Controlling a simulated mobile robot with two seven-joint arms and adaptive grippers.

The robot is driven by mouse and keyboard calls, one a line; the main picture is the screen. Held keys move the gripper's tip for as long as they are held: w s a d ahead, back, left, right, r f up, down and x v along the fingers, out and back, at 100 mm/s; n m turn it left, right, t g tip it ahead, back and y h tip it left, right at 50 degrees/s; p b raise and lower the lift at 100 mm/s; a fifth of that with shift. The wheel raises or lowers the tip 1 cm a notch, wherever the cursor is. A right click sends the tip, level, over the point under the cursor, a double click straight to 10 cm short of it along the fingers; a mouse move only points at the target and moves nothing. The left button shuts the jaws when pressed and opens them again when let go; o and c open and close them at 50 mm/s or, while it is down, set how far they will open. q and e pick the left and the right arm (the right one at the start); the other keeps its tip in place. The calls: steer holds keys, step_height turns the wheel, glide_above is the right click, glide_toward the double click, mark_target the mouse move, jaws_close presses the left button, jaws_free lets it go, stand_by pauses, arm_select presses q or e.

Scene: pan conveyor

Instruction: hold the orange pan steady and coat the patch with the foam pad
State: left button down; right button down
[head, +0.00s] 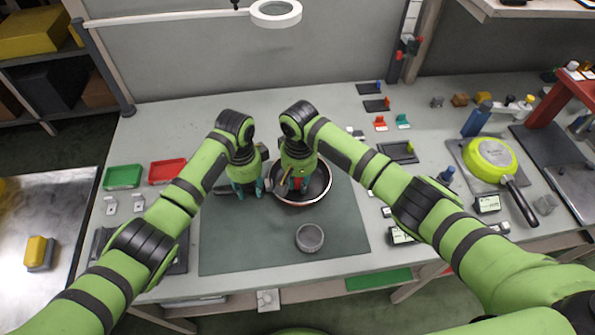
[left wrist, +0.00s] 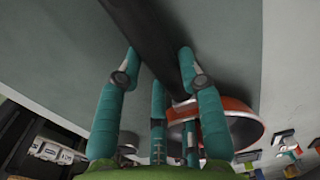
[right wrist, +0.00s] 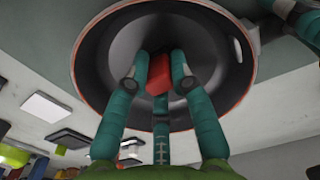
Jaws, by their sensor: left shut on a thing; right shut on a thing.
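The orange pan (head: 322,190) lies on the dark green mat (head: 235,245), its dark inside facing up. Its orange rim shows in the left wrist view (left wrist: 240,106). My left gripper (head: 248,191) is shut on its dark handle (left wrist: 140,30), left of the bowl. My right gripper (head: 297,186) is shut on the red foam pad (right wrist: 159,73) and holds it over the pan's inside, near the middle. I cannot tell whether the pad touches the pan floor. The patch cannot be made out; the pad and fingers cover part of the floor.
A grey round cup (head: 310,238) stands on the mat in front of the pan. A green tray (head: 122,177) and a red tray (head: 167,170) lie at the left. A lime pan (head: 490,157) rests at the right. A ring lamp (head: 276,10) hangs behind. The mat's front left is clear.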

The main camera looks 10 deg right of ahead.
steer(key=shift+s, duration=0.85)
steer(key=shift+w, duration=1.85)
steer(key=shift+w+d+f, duration=0.1)
steer(key=shift+d, duration=0.2)
steer(key=shift+s, duration=1.85)
steer(key=shift+w+r, duration=0.2)
steer(key=shift+w+f, duration=0.15)
steer(key=shift+w, duration=1.5)
step_height(320, 180, up, 8)
